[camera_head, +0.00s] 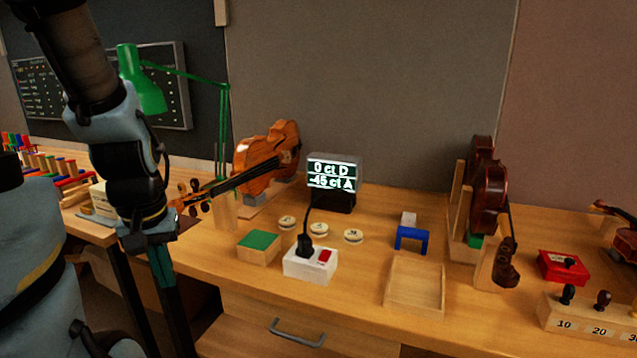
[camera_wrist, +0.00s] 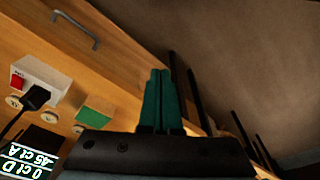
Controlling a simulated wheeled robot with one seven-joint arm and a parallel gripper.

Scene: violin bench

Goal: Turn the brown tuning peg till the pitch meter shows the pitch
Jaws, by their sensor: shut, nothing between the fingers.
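An orange-brown violin (camera_head: 262,160) lies on a support on the bench, its neck pointing left toward my wrist. Dark brown tuning pegs (camera_head: 205,207) stick out at its head; which one is the task's peg I cannot tell, and my arm is close to them in the picture. The pitch meter (camera_head: 334,175) is lit and reads "0 ct D" and "-45 ct A"; it also shows at the lower left of the wrist view (camera_wrist: 25,160). My gripper (camera_head: 160,265) points down beside the bench's front edge, apart from the pegs. Its teal fingers (camera_wrist: 158,75) are shut and empty.
A white power strip (camera_head: 311,264) with a black plug, a green-topped block (camera_head: 259,246) and round discs stand before the meter. A wooden tray (camera_head: 414,287) and a dark violin (camera_head: 489,200) are farther right. A green lamp (camera_head: 140,80) stands behind my arm.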

